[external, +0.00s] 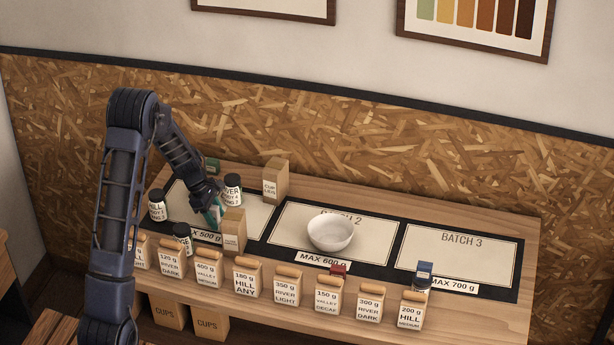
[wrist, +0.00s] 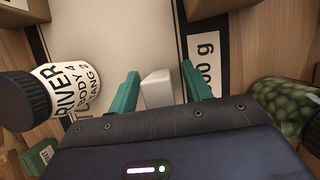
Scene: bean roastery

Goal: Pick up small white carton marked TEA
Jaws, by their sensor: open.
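A small white carton (wrist: 157,88) stands between the two teal fingers of my gripper (wrist: 160,88) in the wrist view. I see its pale faces but no TEA marking. The fingers are open, one on each side, and a gap shows on the right; contact on the left is hard to tell. In the external view my gripper (external: 213,214) points down over the left batch mat (external: 258,218), and I cannot make out the carton there.
A RIVER jar (wrist: 62,88) is close left of the fingers, and a jar of green beans (wrist: 283,106) is at the right. A brown box (external: 232,236) stands right of my gripper. A white bowl (external: 331,233) sits on the middle mat. Several labelled bags line the front.

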